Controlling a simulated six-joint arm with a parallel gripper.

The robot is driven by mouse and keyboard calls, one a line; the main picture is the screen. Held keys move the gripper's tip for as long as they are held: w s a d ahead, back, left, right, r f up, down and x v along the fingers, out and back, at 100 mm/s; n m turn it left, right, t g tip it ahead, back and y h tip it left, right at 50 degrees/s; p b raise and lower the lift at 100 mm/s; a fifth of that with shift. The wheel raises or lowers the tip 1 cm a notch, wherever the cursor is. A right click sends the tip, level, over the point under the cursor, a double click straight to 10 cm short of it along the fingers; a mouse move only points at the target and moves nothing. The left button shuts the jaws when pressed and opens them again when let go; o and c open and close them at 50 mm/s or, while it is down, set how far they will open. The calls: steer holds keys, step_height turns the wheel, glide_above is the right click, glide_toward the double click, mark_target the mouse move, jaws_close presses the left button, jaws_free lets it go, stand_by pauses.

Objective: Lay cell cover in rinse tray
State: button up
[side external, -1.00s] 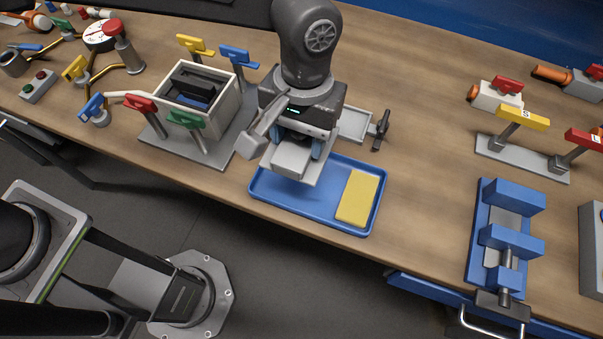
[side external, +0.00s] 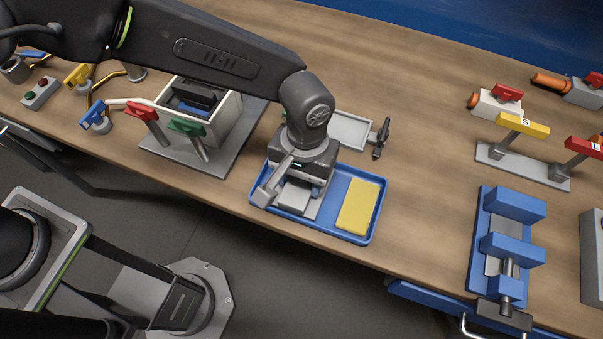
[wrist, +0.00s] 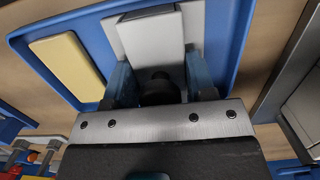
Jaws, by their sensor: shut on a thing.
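The cell cover (side external: 296,198), a pale grey plate with a raised block on top, is at the left half of the blue rinse tray (side external: 334,196). My gripper (side external: 293,184) is above it, pointing down. The cover looks level and low inside the tray's outline. I cannot tell whether it touches the tray floor. My gripper hides part of the cover.
A yellow block (side external: 360,204) lies in the right half of the tray. An open box (side external: 228,118) with valve handles stands to the left. A blue vise (side external: 507,245) stands at right.

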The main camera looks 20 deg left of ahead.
steer(key=shift+f, duration=0.15)
steer(key=o, duration=1)
steer(key=r, duration=0.4)
steer(key=w+r, duration=0.1)
steer(key=r, duration=0.7)
steer(key=shift+w, duration=0.2)
steer(key=shift+r, duration=0.15)
